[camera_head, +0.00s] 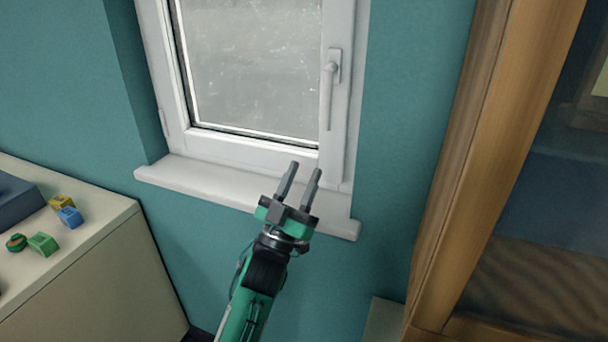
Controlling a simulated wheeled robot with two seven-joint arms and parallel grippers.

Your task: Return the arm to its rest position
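My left gripper (302,173) is raised in front of the window, with its arm coming up from the bottom of the head view. Its two grey fingers are apart with nothing between them. They point up and overlap the lower right part of the window frame and the sill in the picture. I cannot tell whether they touch the frame. My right gripper is not in view.
A white window (250,65) with a handle (328,90) looks shut above a white sill (205,182). A pale cabinet (110,270) at left bears several small coloured pieces (70,216). A wooden frame (490,150) with dark panes stands at right.

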